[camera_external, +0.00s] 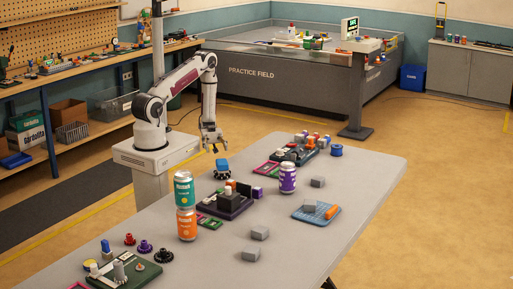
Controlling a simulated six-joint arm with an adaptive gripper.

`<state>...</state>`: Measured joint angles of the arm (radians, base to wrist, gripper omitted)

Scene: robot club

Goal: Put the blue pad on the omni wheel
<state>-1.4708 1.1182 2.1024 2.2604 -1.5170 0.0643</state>
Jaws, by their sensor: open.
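My gripper (211,148) is open and points down at the table's far left edge, with nothing visible between its fingers. A small blue block-like thing (221,169) is just below and right of it, apart from the fingers. A flat blue pad-like plate (325,220) lies at the table's right side with an orange piece and a grey piece on it. I cannot tell which of these is the blue pad. No omni wheel is clear; small round wheel-like pieces in red (129,239), purple (145,246) and black (163,256) lie at the near left.
A teal can (183,188) stands on an orange can (187,224). A purple can (288,178) stands near the middle. Dark trays (235,210) hold parts. Grey blocks (260,233) and a blue spool (336,150) lie about. The near right tabletop is clear.

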